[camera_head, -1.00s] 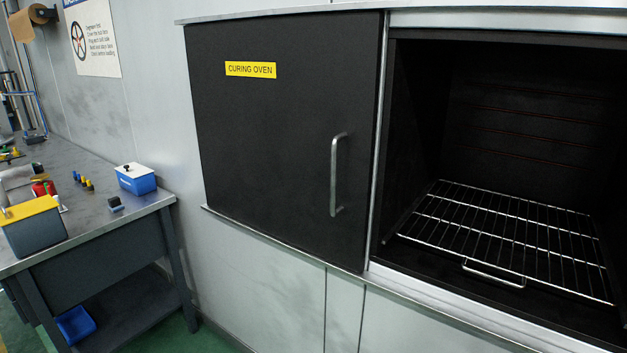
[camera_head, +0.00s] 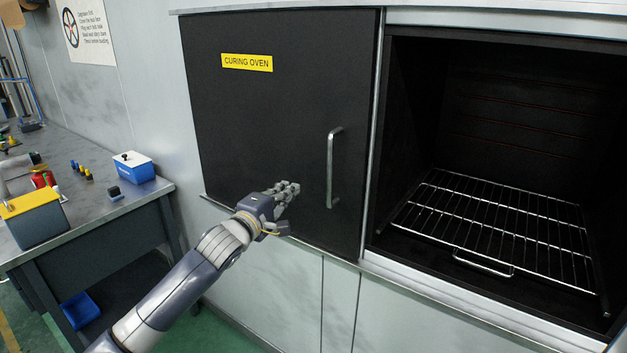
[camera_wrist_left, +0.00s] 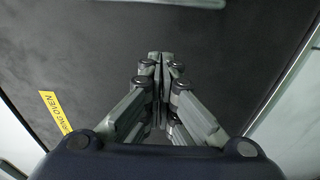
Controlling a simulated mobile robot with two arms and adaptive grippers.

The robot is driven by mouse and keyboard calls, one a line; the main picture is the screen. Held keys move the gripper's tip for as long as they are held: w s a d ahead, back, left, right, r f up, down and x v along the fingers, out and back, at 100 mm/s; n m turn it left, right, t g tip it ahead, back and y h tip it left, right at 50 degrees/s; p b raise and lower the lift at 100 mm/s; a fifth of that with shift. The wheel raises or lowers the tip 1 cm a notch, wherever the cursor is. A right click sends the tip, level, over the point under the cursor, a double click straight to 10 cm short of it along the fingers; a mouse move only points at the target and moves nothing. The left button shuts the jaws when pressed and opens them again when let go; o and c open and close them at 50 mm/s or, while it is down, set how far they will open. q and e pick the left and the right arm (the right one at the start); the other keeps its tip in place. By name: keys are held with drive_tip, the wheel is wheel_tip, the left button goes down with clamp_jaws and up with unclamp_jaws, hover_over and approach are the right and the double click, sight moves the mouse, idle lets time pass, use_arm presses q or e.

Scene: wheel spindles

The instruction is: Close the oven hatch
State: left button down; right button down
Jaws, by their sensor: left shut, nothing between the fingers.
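The oven hatch (camera_head: 270,120) is a black sliding-type panel with a yellow "CURING OVEN" label (camera_head: 247,62) and a vertical metal handle (camera_head: 332,168) near its right edge. It stands to the left of the oven opening (camera_head: 520,110), which is uncovered. My left gripper (camera_head: 292,188) is in front of the hatch, a little left of the handle and apart from it. In the left wrist view its fingers (camera_wrist_left: 160,56) are together and empty, and the handle (camera_wrist_left: 175,2) shows at the top edge. My right gripper is not in view.
A wire rack (camera_head: 500,225) with a front loop lies inside the oven. A metal rail (camera_head: 480,308) runs below the opening. At left, a grey workbench (camera_head: 95,225) carries a blue box (camera_head: 134,168), a yellow-topped bin (camera_head: 35,215) and small parts.

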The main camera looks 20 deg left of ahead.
use_arm(q)
drive_tip(key=p, duration=0.2)
approach(313, 166)
drive_tip(key=w, duration=0.4)
drive_tip(key=shift+d, duration=0.3)
drive_tip(key=d, duration=0.1)
drive_tip(key=s+d+p, duration=0.1)
drive_tip(key=d, duration=0.1)
drive_tip(key=shift+s+d+f+p, duration=0.2)
drive_tip(key=shift+s+d+p, duration=0.1)
drive_tip(key=shift+s+p, duration=0.1)
drive_tip(key=shift+d, duration=0.1)
